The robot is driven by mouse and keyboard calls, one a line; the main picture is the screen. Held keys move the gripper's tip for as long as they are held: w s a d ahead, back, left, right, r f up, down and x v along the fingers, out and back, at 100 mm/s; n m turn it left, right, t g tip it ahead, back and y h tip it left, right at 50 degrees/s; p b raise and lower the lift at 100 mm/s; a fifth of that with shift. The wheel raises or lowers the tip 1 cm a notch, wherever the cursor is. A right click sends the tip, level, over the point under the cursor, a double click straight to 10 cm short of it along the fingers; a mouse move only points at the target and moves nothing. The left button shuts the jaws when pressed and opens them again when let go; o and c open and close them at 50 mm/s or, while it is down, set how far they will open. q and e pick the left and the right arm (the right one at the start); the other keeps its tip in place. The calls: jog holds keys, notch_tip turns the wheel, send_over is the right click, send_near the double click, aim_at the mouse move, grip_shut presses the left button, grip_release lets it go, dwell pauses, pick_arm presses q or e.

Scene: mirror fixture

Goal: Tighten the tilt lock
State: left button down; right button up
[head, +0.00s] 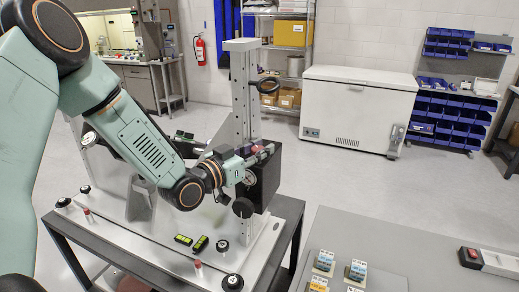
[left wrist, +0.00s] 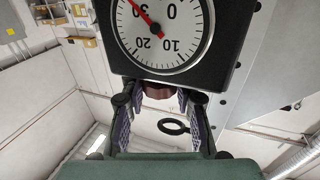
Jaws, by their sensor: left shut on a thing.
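The mirror fixture has a grey upright post (head: 240,95) with a black block (head: 266,178) on its right side. A round white dial (head: 249,177) sits on the block's front; in the left wrist view the dial (left wrist: 165,30) shows large, with a red needle. My left gripper (head: 257,155) is at the block's upper part. It is shut on a dark red knob, seen as a reddish-brown piece (left wrist: 157,91) between the fingers just under the dial; I take it for the tilt lock. The fingers hide much of it. My right gripper is in neither view.
A black round knob (head: 242,207) stands below the dial. A black ring handle (head: 268,85) juts from the post. A grey table (head: 350,235) with small coloured blocks is at the right.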

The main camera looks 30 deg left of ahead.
aim_at(252, 150)
pick_arm(q)
jog(key=shift+w+a+r, duration=0.1)
jog(key=shift+r, duration=0.15)
dwell(0.5)
jog(key=c, duration=1.4)
grip_release()
jog(key=shift+c, duration=0.2)
jog(key=o, duration=0.4)
jog(key=shift+s, duration=0.4)
jog(key=shift+o, duration=0.3)
jog(key=shift+w+f, duration=0.15)
jog(key=shift+w, duration=0.1)
jog(key=shift+v, duration=3.9)
jog(key=shift+w, duration=0.15)
